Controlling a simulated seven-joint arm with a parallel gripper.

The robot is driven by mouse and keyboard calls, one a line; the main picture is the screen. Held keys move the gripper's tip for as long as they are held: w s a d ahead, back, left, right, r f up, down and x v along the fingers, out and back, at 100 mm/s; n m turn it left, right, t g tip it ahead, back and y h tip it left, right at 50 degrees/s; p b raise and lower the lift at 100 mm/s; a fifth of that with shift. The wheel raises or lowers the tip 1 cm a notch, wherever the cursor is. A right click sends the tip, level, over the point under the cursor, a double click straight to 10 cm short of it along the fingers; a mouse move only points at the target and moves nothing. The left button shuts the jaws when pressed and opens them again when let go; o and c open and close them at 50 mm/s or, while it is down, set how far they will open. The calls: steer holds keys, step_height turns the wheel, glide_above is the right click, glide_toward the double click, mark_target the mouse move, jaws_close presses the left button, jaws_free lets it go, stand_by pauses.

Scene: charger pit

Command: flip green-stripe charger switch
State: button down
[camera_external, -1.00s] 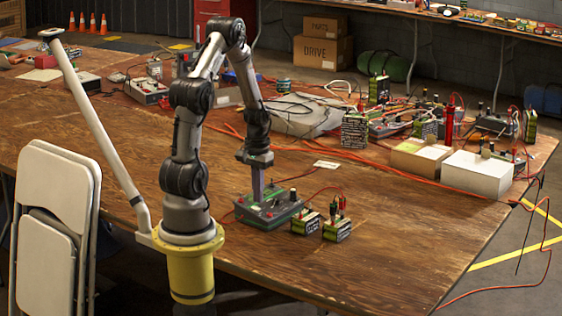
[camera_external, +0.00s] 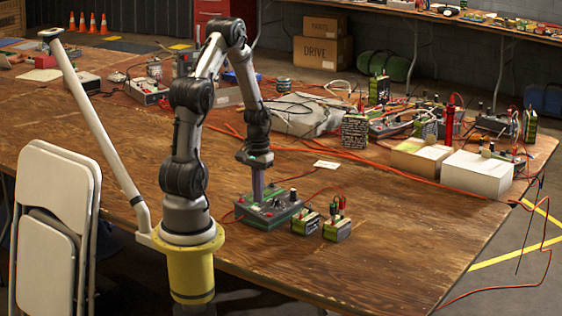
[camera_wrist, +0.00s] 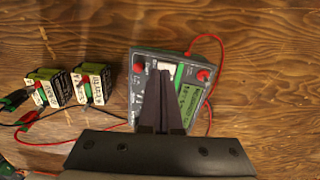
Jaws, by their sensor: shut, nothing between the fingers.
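The green-stripe charger (camera_external: 270,212) is a dark grey-green box on the wooden table, just right of my arm's base. In the wrist view the charger (camera_wrist: 202,76) shows a green stripe, a green label, red knobs and a light patch just beyond my fingertips. My gripper (camera_external: 257,200) points down over its panel. In the wrist view my gripper (camera_wrist: 165,74) is shut and empty, with its fingers together over the panel. Whether the fingertips touch the charger I cannot tell. The switch is not clearly visible; the fingers cover part of the panel.
Two battery packs (camera_external: 306,223) (camera_external: 337,230) with clips stand right of the charger. Red leads (camera_wrist: 207,40) run from it across the table. White boxes (camera_external: 477,174), more chargers and cables crowd the back right. The front right table is clear.

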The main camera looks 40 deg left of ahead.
steer(key=shift+f, duration=0.95)
stand_by(0.5)
steer(key=shift+r, duration=0.1)
steer(key=shift+r, duration=3.45)
step_height(320, 180, up, 7)
steer(key=t, duration=0.2)
glide_above(259, 209)
steer(key=w, duration=0.2)
steer(key=s+d+r+t, duration=0.3)
steer(key=s+r, duration=0.2)
steer(key=r, duration=0.5)
steer(key=s+d+r, duration=0.1)
steer(key=s+r, duration=0.1)
steer(key=s, duration=1.2)
steer(key=shift+d+r+t, duration=0.15)
steer(key=shift+r+t, duration=0.05)
steer(key=shift+t, duration=0.1)
